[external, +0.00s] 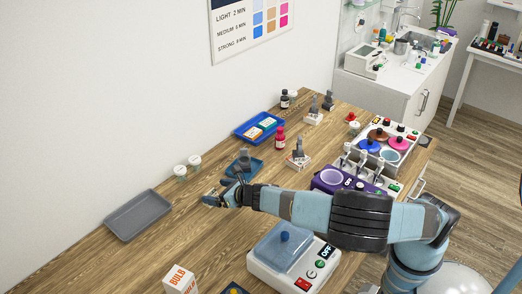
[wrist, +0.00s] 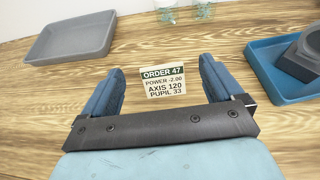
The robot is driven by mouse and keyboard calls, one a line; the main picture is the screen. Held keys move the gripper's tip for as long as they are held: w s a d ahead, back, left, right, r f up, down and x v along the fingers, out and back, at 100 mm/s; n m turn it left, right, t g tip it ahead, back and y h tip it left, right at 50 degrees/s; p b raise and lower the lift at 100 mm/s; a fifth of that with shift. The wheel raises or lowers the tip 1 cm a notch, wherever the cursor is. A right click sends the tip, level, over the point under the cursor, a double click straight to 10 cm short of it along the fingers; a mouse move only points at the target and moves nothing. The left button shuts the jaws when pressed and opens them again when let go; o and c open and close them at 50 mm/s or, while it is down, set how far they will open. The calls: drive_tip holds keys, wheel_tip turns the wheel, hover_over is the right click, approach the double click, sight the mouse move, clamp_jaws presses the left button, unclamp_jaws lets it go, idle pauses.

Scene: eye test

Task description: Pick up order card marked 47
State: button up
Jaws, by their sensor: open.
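The order card (wrist: 163,85) is a small cream card with a dark green band reading "ORDER 47", and below it "POWER -2.00, AXIS 120, PUPIL 33". In the wrist view it shows between the two blue fingers of my gripper (wrist: 161,65), with a gap on each side. My gripper is open and holds nothing. In the external view my gripper (external: 212,197) is low over the wooden table, between the grey tray and the small blue tray. The card is hard to make out there beside the fingers. I cannot tell the exact height of the fingers over it.
An empty grey tray (external: 138,214) lies to the left. A small blue tray (external: 256,168) with a dark item is close on the right. Two white-capped jars (external: 180,171) stand behind. A larger blue tray (external: 243,133) holds coloured cards. Bare wood surrounds the card.

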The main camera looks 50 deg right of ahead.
sight(210, 194)
drive_tip(key=shift+f, duration=0.9)
drive_tip(key=shift+x, duration=2.45)
drive_tip(key=c, duration=1)
